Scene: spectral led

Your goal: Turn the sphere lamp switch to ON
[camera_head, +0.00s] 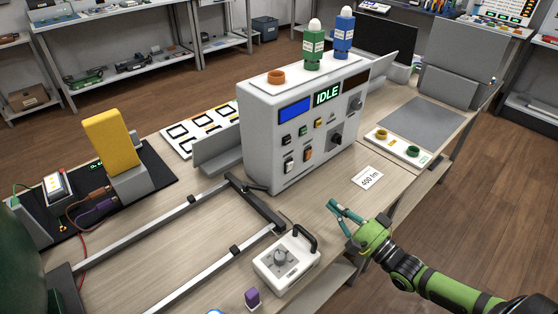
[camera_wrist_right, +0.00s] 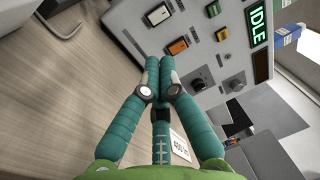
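A white control box (camera_head: 257,120) with an IDLE display stands on the table. Its front panel bears small buttons, a white rocker switch (camera_head: 288,166), an orange rocker (camera_head: 308,154) and a black knob (camera_head: 336,139). The rockers also show in the right wrist view, orange (camera_wrist_right: 177,47) and white (camera_wrist_right: 158,14). Labels are too small to read, so I cannot tell which control is the sphere lamp's. My right gripper (camera_head: 333,205) is in front of the panel and apart from it. Its teal fingers (camera_wrist_right: 159,60) are together, with nothing seen between them. My left gripper is not in view.
Metal rails (camera_head: 150,229) lie left. Green and blue bottles (camera_head: 313,50) stand atop the control box.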

